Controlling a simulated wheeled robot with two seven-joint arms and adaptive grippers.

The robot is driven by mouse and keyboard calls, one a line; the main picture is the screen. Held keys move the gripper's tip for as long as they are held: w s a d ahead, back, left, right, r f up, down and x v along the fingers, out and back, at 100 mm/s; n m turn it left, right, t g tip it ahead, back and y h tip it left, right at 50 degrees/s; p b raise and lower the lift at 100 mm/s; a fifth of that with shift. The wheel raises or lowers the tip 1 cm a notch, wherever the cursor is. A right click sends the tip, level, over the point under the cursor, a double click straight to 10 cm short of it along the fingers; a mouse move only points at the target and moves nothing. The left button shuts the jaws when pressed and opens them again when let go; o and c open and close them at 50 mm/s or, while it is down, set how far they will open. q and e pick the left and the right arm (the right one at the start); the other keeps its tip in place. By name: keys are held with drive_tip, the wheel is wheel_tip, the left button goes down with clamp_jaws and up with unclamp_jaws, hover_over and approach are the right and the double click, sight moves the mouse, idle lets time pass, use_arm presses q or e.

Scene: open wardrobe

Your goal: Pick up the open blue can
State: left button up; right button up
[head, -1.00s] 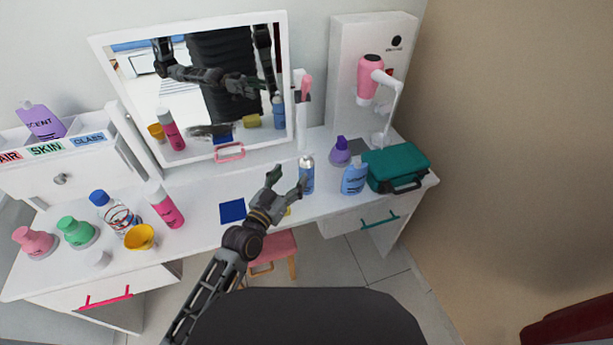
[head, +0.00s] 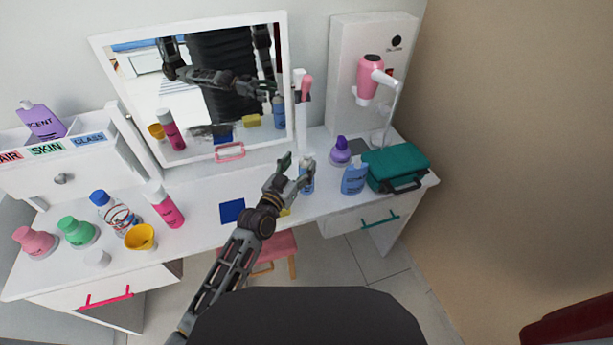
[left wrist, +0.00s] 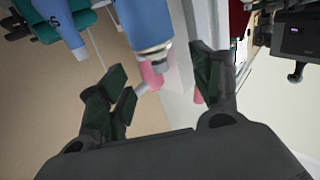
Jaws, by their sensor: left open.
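The blue can (head: 308,187) with a silver top stands upright on the white vanity table, right of its middle. In the left wrist view the can (left wrist: 143,22) shows upside down, its silver top toward my fingers. My left gripper (head: 297,171) is open at the can's left side and partly hides it in the head view. In the left wrist view the open fingers (left wrist: 165,82) spread to either side below the can's top; nothing is held. Whether a finger touches the can, I cannot tell. My right gripper is not directly in view.
A light-blue bottle (head: 354,179), a purple bottle (head: 341,151) and a teal case (head: 397,166) stand right of the can. A white holder (head: 302,125) is behind it. A pink stool (head: 283,245) is below.

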sight(305, 158)
use_arm(q)
drive_tip(key=shift+w+d, duration=0.1)
drive_tip(key=shift+w, duration=0.1)
drive_tip(key=shift+w+d, duration=0.3)
drive_tip(key=shift+w, duration=0.25)
drive_tip(key=shift+w+d, duration=0.2)
drive_tip(key=shift+w, duration=0.15)
drive_tip(key=shift+w+d, duration=0.35)
drive_tip(key=shift+w, duration=0.3)
drive_tip(key=shift+w+d, duration=0.1)
drive_tip(key=shift+w, duration=0.2)
drive_tip(key=shift+w+d+f, duration=0.1)
drive_tip(key=shift+w+d, duration=0.05)
drive_tip(key=shift+w, duration=0.1)
drive_tip(key=shift+c, duration=0.4)
drive_tip(key=c, duration=1)
clamp_jaws()
drive_tip(key=shift+r, duration=0.2)
wheel_tip(305, 158, up, 8)
drive_tip(key=shift+r+p, duration=0.2)
drive_tip(key=shift+p, duration=0.35)
drive_tip(key=shift+r, duration=0.7)
use_arm(e)
drive_tip(key=shift+s+a+r, duration=0.25)
drive_tip(key=shift+a+r, duration=0.05)
drive_tip(key=shift+r, duration=0.2)
